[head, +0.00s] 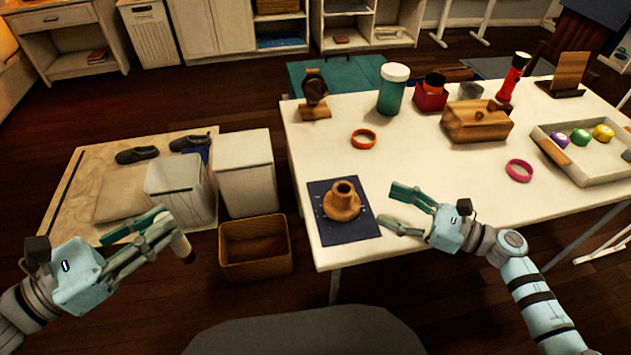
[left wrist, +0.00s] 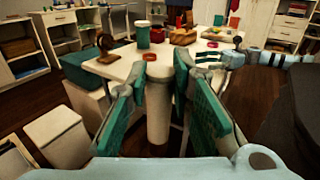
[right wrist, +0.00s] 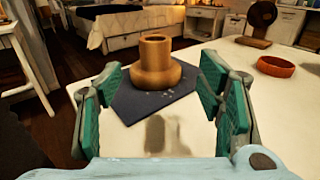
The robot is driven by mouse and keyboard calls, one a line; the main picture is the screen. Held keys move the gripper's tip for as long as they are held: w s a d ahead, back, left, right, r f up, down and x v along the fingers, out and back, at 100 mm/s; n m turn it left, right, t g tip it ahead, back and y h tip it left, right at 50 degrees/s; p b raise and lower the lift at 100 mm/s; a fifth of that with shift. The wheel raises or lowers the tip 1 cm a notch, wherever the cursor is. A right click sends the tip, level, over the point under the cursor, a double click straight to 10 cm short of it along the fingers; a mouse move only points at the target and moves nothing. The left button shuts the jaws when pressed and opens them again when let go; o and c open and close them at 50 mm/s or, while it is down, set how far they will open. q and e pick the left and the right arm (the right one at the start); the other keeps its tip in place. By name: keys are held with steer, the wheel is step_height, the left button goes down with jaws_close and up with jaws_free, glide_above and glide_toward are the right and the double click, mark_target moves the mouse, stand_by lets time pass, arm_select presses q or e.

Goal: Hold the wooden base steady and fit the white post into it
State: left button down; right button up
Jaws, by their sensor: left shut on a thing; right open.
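The wooden base (head: 342,203) is a round flanged piece with an upright socket, standing on a dark mat (head: 346,232) near the table's front left corner. In the right wrist view the base (right wrist: 152,68) sits ahead, between the spread fingers and apart from them. My right gripper (head: 402,212) is open and empty, just right of the base. My left gripper (head: 160,232) is shut on the white post (left wrist: 158,118), left of the table and off its edge. The post is upright in the left wrist view; its white end (head: 181,248) shows beyond the fingers in the head view.
The white table (head: 440,190) also bears an orange ring (head: 363,139), a pink ring (head: 519,170), a green jar (head: 392,92), a wooden box (head: 477,122) and a tray (head: 590,180) of coloured items. A wicker basket (head: 254,265) and white bins stand on the floor left of it.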

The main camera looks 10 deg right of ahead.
mark_target(344, 189)
steer(key=a, duration=0.1)
steer(key=w+a, duration=0.1)
steer(key=a, duration=0.1)
steer(key=w+a+r, duration=0.1)
steer(key=shift+a, duration=0.2)
steer(key=x, duration=0.5)
steer(key=shift+w+a+f, duration=0.1)
steer(key=shift+w+f, duration=0.15)
steer(key=shift+w, duration=0.05)
steer(key=shift+w+a, duration=0.2)
steer(key=shift+a, duration=0.15)
steer(key=c, duration=1.3)
